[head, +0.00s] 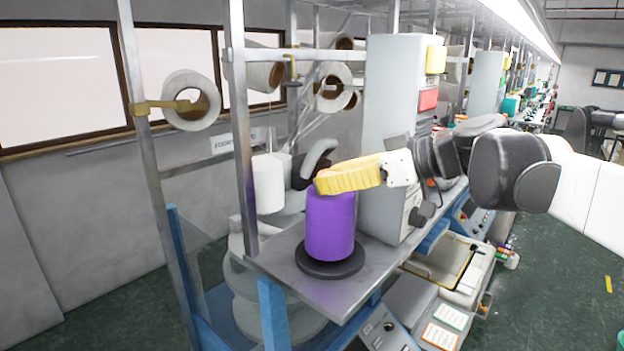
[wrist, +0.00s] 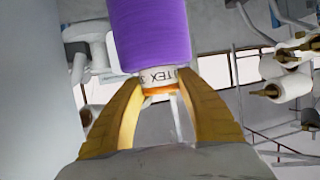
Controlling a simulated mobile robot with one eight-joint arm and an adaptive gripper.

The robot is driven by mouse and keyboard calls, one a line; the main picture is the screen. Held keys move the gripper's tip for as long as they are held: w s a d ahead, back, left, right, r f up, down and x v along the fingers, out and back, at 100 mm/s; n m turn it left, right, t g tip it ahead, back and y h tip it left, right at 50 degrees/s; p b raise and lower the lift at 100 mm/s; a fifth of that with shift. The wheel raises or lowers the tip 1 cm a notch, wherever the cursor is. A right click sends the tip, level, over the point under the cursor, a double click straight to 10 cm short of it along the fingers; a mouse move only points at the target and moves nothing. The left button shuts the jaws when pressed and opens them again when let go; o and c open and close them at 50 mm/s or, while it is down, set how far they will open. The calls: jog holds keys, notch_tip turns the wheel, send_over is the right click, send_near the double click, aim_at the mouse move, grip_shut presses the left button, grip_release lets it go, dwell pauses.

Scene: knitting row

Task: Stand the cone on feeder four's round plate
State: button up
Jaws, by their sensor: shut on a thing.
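The purple yarn cone (head: 330,226) is upright over a dark round plate (head: 351,266) on a grey metal shelf. Its lower end looks at rest on the plate, though a small gap cannot be ruled out. My yellow gripper (head: 328,184) is at the cone's top. In the wrist view, the gripper's two fingers (wrist: 163,84) are shut on the white, printed end of the cone's tube (wrist: 158,71), with the purple yarn (wrist: 149,32) beyond. The plate's middle is hidden under the cone. A sign (head: 238,141) behind is partly hidden and its number is not readable.
A metal post (head: 241,130) rises at the shelf's left edge. White spools (head: 190,100) hang on the frame above. Bare shelf (head: 330,297) lies in front of the plate.

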jog(key=shift+f, duration=0.35)
jog(key=shift+f, duration=0.1)
jog(key=o, duration=1.4)
jog(key=shift+c, duration=0.2)
